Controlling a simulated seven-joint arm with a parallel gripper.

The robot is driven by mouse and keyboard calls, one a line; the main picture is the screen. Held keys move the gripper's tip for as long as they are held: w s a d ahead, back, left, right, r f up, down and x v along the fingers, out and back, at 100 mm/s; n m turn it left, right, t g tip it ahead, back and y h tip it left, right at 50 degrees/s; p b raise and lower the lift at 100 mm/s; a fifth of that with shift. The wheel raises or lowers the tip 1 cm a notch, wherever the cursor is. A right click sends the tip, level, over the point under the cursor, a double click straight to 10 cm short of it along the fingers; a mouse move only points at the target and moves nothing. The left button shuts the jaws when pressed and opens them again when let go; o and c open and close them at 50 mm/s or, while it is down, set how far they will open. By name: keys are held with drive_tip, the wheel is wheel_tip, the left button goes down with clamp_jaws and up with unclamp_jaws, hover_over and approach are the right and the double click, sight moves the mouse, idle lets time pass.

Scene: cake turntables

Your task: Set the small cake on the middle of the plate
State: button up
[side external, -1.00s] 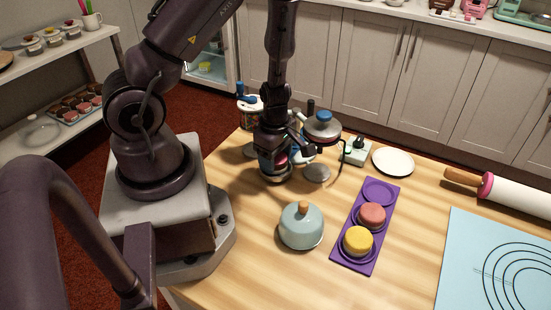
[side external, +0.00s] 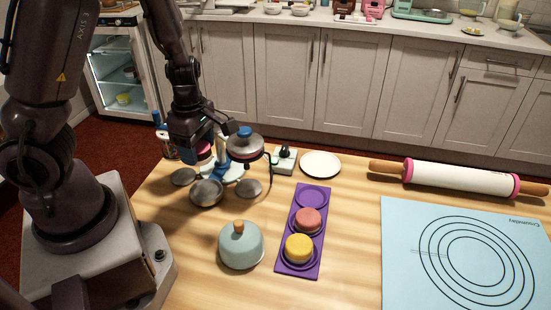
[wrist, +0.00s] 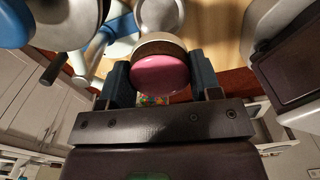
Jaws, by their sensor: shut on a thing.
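A small cake with a pink-red top and tan side (wrist: 160,72) is held between the fingers of my gripper (wrist: 160,85). In the side view my gripper (side external: 203,146) is shut on the cake (side external: 204,150), above the table. A bare round metal plate (side external: 206,193) of the turntable stand lies below the cake, with clear space between. A round plate also shows ahead of the cake in the wrist view (wrist: 158,12). A white plate (side external: 320,163) lies empty farther back on the table. I cannot tell which plate is meant.
More metal discs (side external: 182,177) (side external: 248,188) and a blue-knobbed dome (side external: 245,146) surround the stand near my gripper. A lidded blue pot (side external: 240,245) and a purple tray (side external: 276,262) with red and yellow cakes stand in front. A rolling pin (side external: 455,177) lies right.

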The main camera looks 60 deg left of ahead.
wheel_tip(320, 180, up, 5)
drive_tip(key=shift+w+f, duration=0.1)
drive_tip(key=shift+f, duration=0.1)
drive_tip(key=w+a+r, duration=0.2)
drive_tip(key=w, duration=0.5)
hover_over(320, 164)
wheel_tip(320, 164, down, 14)
drive_tip(key=shift+s+r, duration=0.1)
drive_tip(key=shift+r, duration=0.1)
drive_tip(key=shift+f, duration=2.2)
drive_tip(key=shift+f, duration=0.1)
drive_tip(key=o, duration=1)
drive_tip(key=shift+c, duration=0.2)
